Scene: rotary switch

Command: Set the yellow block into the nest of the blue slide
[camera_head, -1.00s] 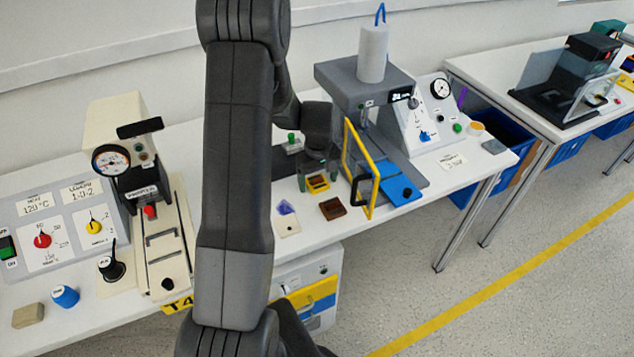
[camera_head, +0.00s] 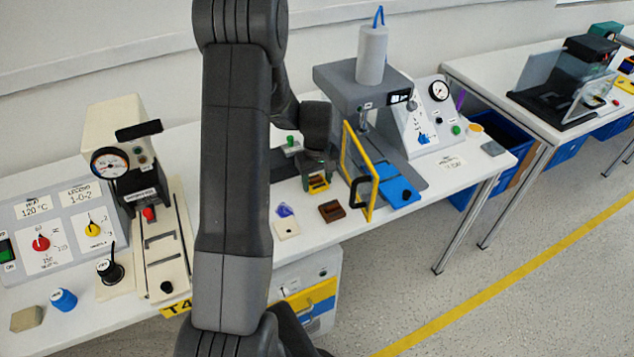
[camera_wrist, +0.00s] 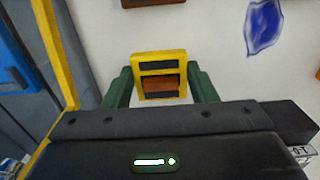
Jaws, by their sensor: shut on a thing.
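The yellow block (camera_head: 319,184), with dark slots and a brown part in its face, is between the green fingers of my gripper (camera_head: 319,179). In the wrist view the yellow block (camera_wrist: 160,58) sits between both fingers (camera_wrist: 160,86), which are shut on it. I cannot tell whether it touches the table. The blue slide (camera_head: 398,190) lies to the right at the press, behind a yellow-framed guard (camera_head: 353,160). A blue part (camera_wrist: 14,62) shows at the left edge of the wrist view. The slide's nest is not clear to see.
The yellow guard frame stands between my gripper and the blue slide. The grey press (camera_head: 350,80) rises at the right.

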